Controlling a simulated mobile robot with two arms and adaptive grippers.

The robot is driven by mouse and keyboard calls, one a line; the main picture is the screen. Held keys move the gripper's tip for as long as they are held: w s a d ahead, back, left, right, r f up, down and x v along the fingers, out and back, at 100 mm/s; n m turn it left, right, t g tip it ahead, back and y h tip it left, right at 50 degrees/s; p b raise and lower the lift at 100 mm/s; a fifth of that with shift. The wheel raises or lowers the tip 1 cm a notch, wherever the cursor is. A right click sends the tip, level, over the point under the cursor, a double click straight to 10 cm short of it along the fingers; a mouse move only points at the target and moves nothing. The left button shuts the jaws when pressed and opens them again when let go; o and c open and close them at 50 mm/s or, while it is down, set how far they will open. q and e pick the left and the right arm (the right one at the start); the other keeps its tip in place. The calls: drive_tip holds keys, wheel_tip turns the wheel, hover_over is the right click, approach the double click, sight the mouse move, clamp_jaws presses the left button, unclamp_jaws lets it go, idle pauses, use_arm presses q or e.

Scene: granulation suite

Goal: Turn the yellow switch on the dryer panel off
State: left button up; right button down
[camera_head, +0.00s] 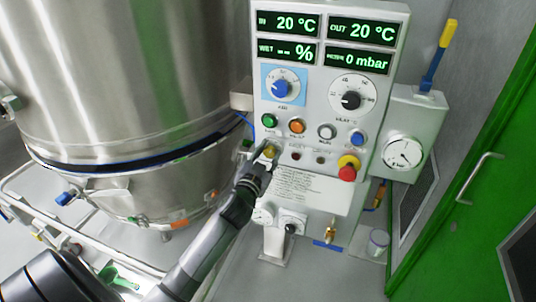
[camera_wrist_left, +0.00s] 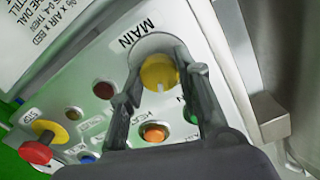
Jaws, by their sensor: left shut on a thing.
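The dryer panel (camera_head: 318,183) is a light grey upright box with displays, dials and buttons. The yellow switch (camera_head: 271,151) is a round knob at its lower left; in the left wrist view the yellow switch (camera_wrist_left: 158,72) sits under a label reading MAIN. My left gripper (camera_head: 260,155) reaches up to it from below left. In the left wrist view the fingers of my left gripper (camera_wrist_left: 166,76) are on either side of the knob, shut on it. The fingers partly cover the knob in the head view. My right gripper is in neither view.
Close by are a green button (camera_head: 269,120), an orange button (camera_head: 297,125) and a red mushroom stop button on a yellow collar (camera_head: 348,168). A large steel vessel (camera_head: 120,80) stands left. A gauge box (camera_head: 407,140) and a green door (camera_head: 475,185) are right.

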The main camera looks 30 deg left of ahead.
use_arm(q)
drive_tip(key=shift+n, duration=0.4)
drive_tip(key=n+p, duration=0.1)
drive_tip(key=n, duration=0.3)
drive_tip(key=shift+r+n, duration=0.1)
drive_tip(key=shift+n, duration=0.3)
drive_tip(key=n+p, duration=0.1)
drive_tip(key=n, duration=0.2)
drive_tip(key=shift+a, duration=0.1)
drive_tip(key=shift+n+p, duration=0.4)
drive_tip(key=shift+n, duration=1.4)
drive_tip(key=o, duration=1.1)
drive_tip(key=shift+o, duration=0.2)
